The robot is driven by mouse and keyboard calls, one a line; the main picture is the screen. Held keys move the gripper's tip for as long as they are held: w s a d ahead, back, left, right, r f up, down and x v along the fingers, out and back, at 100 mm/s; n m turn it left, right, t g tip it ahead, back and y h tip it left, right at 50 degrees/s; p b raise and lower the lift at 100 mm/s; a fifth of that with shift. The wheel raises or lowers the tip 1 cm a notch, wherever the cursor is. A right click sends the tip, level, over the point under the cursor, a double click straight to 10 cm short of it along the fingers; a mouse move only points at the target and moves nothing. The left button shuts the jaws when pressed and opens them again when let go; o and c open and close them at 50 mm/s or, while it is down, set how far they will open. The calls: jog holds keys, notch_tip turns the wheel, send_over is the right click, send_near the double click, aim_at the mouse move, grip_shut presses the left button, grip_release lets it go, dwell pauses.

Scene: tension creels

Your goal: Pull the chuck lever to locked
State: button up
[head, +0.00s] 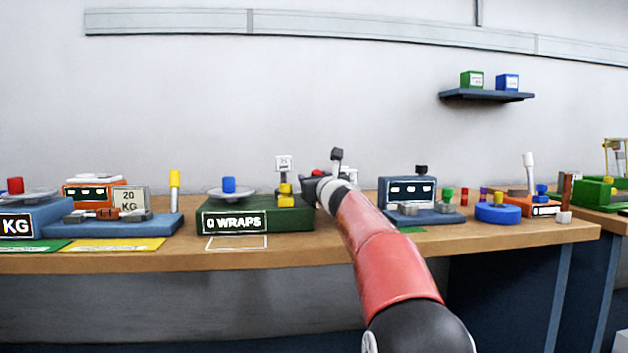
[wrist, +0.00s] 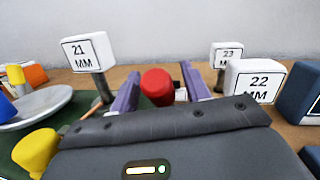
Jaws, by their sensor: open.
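A red rounded knob (wrist: 157,86) shows between my finger pads in the wrist view; it may be the end of the chuck lever, but its stem is hidden behind my gripper body. My gripper (wrist: 158,75) is open, with one purple finger on each side of the knob; I cannot tell whether they touch it. In the head view my gripper (head: 308,184) is at the right end of the green "0 WRAPS" machine (head: 259,221), partly hidden by my arm. The 21 MM (wrist: 88,52), 22 MM (wrist: 255,80) and 23 MM (wrist: 227,54) signs stand around the knob.
A yellow knob (wrist: 36,150) and a grey disc (wrist: 35,106) are left of my gripper. A blue box with a display (head: 408,191) stands right of my arm.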

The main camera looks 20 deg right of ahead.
jog(key=s+b, duration=0.2)
jog(key=s, duration=0.5)
jog(key=shift+a+f+b, duration=0.3)
jog(key=shift+a+f, duration=0.1)
jog(key=shift+f, duration=0.05)
jog(key=shift+s, duration=0.1)
